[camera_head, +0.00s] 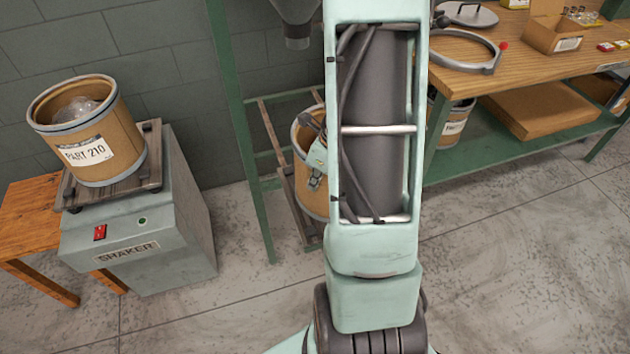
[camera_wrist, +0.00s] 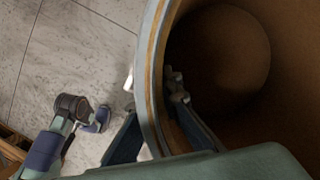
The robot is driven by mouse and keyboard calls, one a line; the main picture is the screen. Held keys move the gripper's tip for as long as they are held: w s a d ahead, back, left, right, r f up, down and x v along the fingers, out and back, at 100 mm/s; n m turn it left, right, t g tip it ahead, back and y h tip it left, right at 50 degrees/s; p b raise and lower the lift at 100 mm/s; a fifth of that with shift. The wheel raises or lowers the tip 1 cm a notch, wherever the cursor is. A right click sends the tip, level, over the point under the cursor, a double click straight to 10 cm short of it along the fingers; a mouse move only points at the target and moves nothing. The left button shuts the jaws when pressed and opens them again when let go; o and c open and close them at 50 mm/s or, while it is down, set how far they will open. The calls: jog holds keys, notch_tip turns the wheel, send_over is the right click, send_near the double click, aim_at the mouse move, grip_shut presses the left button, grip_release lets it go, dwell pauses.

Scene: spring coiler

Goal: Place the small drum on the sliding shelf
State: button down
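The small drum (camera_head: 309,198) is tan with a metal rim and stands at the green rack, partly behind my arm in the head view. The wrist view looks into its open, empty-looking inside (camera_wrist: 285,60). My gripper (camera_wrist: 154,92) has one finger outside the drum wall and one inside, closed on the rim. The gripper also shows at the drum's side in the head view (camera_head: 316,155). The sliding shelf (camera_head: 296,212) is a low brown frame in the rack. The drum overlaps it, but its bottom is hidden, so I cannot tell whether it rests there.
A drum labelled PART 210 (camera_head: 113,162) stands on the shaker (camera_head: 150,245) at left, beside a wooden table (camera_head: 30,215). Another drum (camera_head: 455,128) is under the workbench (camera_head: 480,75) at right. A green rack post (camera_head: 240,130) stands left of the small drum. The front floor is clear.

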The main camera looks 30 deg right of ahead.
jog(key=shift+f, duration=0.1)
jog(key=c, duration=2.2)
grip_release()
jog(key=shift+o, duration=0.2)
jog(key=p+v, duration=0.4)
jog(key=v, duration=0.8)
jog(key=shift+w, duration=0.1)
